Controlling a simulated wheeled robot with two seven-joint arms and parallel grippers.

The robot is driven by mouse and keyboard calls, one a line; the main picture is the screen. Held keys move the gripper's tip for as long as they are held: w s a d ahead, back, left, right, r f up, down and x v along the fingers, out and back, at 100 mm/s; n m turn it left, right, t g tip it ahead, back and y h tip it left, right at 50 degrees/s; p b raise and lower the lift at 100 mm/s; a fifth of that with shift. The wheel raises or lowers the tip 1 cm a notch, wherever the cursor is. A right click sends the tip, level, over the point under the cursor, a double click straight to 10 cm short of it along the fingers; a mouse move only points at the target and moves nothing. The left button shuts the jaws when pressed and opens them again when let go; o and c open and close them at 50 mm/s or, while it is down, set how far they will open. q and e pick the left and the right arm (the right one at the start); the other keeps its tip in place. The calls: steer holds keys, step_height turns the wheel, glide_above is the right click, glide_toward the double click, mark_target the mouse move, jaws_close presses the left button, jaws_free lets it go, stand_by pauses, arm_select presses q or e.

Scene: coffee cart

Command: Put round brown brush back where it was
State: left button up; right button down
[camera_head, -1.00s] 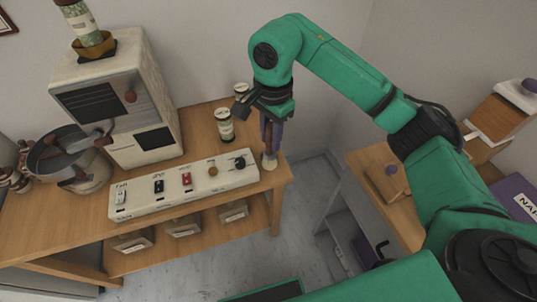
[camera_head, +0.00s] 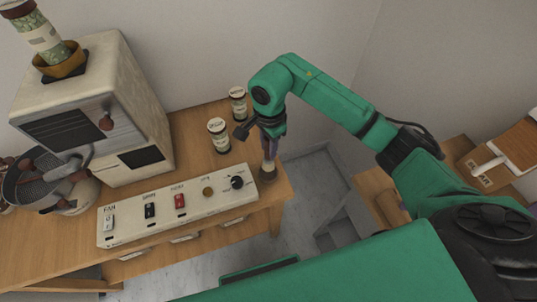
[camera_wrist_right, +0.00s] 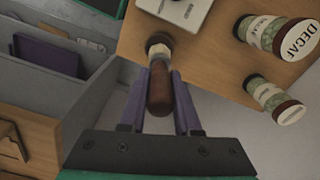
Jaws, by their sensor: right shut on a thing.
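My right gripper (camera_head: 271,152) points down at the right end of the wooden table (camera_head: 196,128), just beyond the control panel. It is shut on the round brown brush (camera_head: 268,171), which is upright with its pale head low at the tabletop; I cannot tell if it touches. In the right wrist view, the brush's brown handle (camera_wrist_right: 159,92) lies between the two purple fingers (camera_wrist_right: 160,75). Its pale end (camera_wrist_right: 158,49) is over or on the wood near the table edge. My left gripper is not in view.
The control panel (camera_head: 178,206) with switches and a knob is close left of the brush. Two labelled jars (camera_head: 219,136) (camera_head: 238,104) stand behind it. A white roaster-like machine (camera_head: 95,115) and a metal pan (camera_head: 45,185) are farther left. Another table (camera_head: 379,194) is at right.

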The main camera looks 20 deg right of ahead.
mark_target(269, 159)
step_height(269, 159, down, 6)
steer(key=shift+r+p, duration=0.2)
steer(key=shift+p, duration=0.25)
steer(key=shift+f, duration=0.2)
steer(key=shift+f+b, duration=0.1)
steer(key=shift+b, duration=0.2)
steer(key=c, duration=0.6)
jaws_free()
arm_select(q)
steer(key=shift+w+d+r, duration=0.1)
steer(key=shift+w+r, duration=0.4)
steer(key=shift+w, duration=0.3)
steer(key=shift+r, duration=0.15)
arm_select(e)
steer(key=shift+r, duration=0.2)
step_height(269, 159, up, 12)
steer(key=b, duration=0.2)
steer(key=shift+s+b, duration=0.1)
steer(key=shift+b, duration=0.25)
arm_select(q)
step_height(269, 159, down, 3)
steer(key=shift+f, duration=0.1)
